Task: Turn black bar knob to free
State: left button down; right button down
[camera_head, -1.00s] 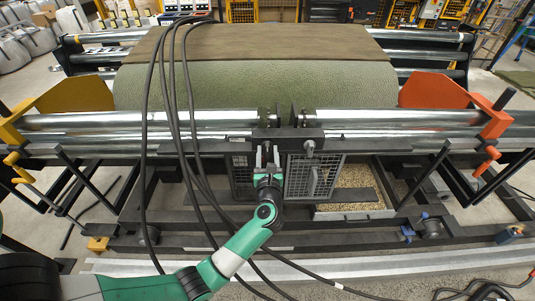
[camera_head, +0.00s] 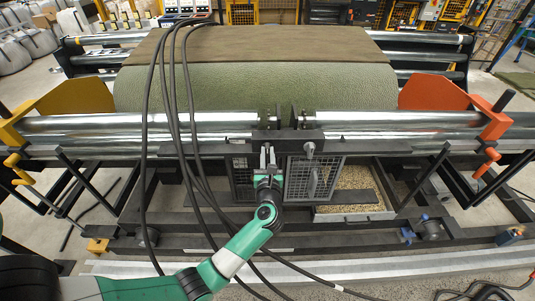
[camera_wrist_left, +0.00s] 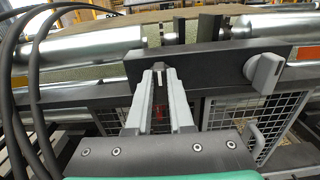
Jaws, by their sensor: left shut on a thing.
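My left gripper (camera_head: 267,149) is at the front of the dark crossbeam, left of centre below the split in the chrome roller. In the left wrist view its two grey fingers (camera_wrist_left: 160,72) are close together on a narrow black bar knob (camera_wrist_left: 159,76) with a pale mark on it. The knob is mostly hidden between the fingers, so its exact angle is hard to tell. A grey bar knob (camera_wrist_left: 265,70) sits apart to the right on the same beam; it also shows in the head view (camera_head: 309,149). My right gripper is not in view.
Several black cables (camera_head: 172,110) hang just left of my left arm. Mesh doors (camera_head: 300,180) are below the beam. Chrome rollers (camera_head: 385,118) run above it, in front of the green turf roll (camera_head: 255,86). An orange bracket (camera_head: 435,93) stands at right.

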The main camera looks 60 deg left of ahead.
pick_arm(q)
jog(key=shift+w+d+f+m+p, duration=0.1)
jog(key=shift+w+f+m+p, duration=0.1)
jog(key=shift+m+p, duration=2.1)
jog(key=shift+w+d+f+m+p, duration=0.2)
jog(key=shift+m+p, duration=0.8)
jog(key=shift+m, duration=2.65)
jog(key=shift+w+f+m+p, duration=0.25)
jog(key=shift+m+p, duration=1.4)
jog(key=shift+m, duration=1.3)
jog(key=c, duration=0.8)
grip_release()
jog(key=p+v, duration=0.2)
jog(key=v, duration=0.9)
jog(key=shift+s+d+p, duration=0.25)
jog(key=shift+d+p, duration=0.05)
jog(key=shift+p, duration=0.05)
